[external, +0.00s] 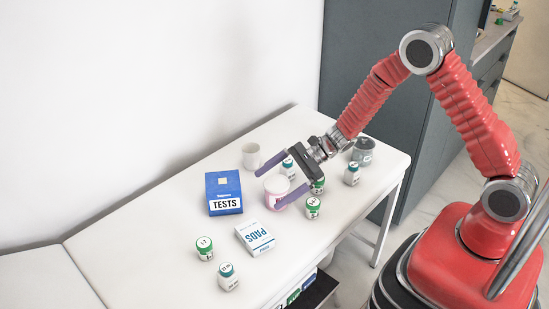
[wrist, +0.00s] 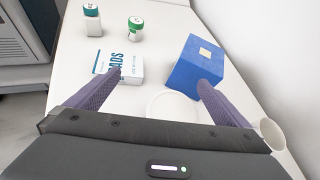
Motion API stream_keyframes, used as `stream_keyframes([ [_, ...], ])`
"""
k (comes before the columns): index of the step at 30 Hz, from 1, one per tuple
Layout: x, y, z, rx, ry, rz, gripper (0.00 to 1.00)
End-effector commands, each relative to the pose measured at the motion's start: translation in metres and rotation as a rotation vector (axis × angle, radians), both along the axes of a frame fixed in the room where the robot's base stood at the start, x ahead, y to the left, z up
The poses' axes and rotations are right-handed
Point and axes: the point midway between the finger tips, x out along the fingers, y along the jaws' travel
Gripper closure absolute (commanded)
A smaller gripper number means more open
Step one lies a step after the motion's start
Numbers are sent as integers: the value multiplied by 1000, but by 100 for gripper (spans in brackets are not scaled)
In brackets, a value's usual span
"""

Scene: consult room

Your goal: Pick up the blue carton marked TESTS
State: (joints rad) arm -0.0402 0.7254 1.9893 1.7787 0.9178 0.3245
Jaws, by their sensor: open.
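The blue carton marked TESTS (external: 223,190) stands upright on the white table, left of my gripper in the external view. In the wrist view the blue carton (wrist: 192,66) is ahead, near the tip of the right finger. The carton's lower right corner is partly hidden behind the right finger there.
A white PADS box (external: 255,237) lies in front of the carton. A white mug (external: 251,156) stands behind. Several small bottles stand around, including a green-capped one (external: 313,207) and another at the front left (external: 204,248). The table's left part is clear; a wall runs behind.

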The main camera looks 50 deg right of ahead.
Motion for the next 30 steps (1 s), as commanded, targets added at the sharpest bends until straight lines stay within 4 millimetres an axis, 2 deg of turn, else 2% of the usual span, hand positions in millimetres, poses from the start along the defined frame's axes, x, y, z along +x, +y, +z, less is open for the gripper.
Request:
stream_keyframes([
  [3,33,-5,13,70,13,-129,0],
  [7,57,-12,28,138,29,-242,0],
  [10,63,-15,31,169,53,-286,0],
  [22,63,-12,29,171,64,-285,0],
  [30,80,12,16,171,64,-283,0],
])
